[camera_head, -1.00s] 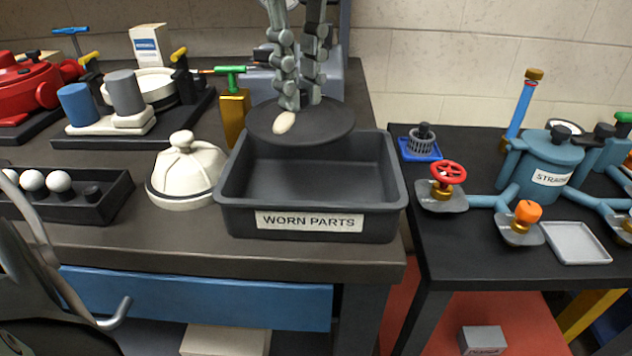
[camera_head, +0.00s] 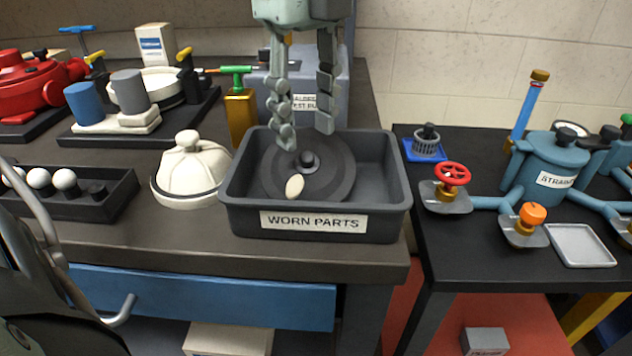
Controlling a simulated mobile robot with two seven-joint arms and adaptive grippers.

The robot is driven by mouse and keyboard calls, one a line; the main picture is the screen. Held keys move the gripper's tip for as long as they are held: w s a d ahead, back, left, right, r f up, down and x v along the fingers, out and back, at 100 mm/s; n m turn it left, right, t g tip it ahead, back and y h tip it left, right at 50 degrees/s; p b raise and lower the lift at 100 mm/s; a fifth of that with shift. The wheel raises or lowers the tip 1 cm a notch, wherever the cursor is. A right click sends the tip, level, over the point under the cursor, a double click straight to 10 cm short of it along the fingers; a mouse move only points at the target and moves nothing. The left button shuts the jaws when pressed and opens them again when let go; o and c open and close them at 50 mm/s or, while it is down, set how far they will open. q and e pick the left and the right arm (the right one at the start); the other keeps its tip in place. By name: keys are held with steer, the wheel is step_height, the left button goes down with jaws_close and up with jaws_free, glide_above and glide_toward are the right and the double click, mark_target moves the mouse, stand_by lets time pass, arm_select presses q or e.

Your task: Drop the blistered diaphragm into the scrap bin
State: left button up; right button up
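The blistered diaphragm (camera_head: 333,183) is a dark round disc with a knob at its centre and a pale oval blister near its front left. It lies inside the scrap bin (camera_head: 390,214), a dark grey tray labelled "WORN PARTS" on the bench. My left gripper (camera_head: 307,138) is above the disc, over the back of the bin. Its fingers are spread wide on either side of the knob and hold nothing. The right gripper is not clearly shown; only a grey arm part of mine shows at the lower left.
A white domed cover (camera_head: 188,172) stands just left of the bin, and a black tray of white balls (camera_head: 66,181) further left. A gold block with a green handle (camera_head: 240,115) is behind the bin. A second bench with a teal strainer (camera_head: 553,165) stands to the right.

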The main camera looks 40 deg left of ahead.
arm_select(q)
step_height(320, 180, up, 12)
stand_by(0.6)
stand_by(0.5)
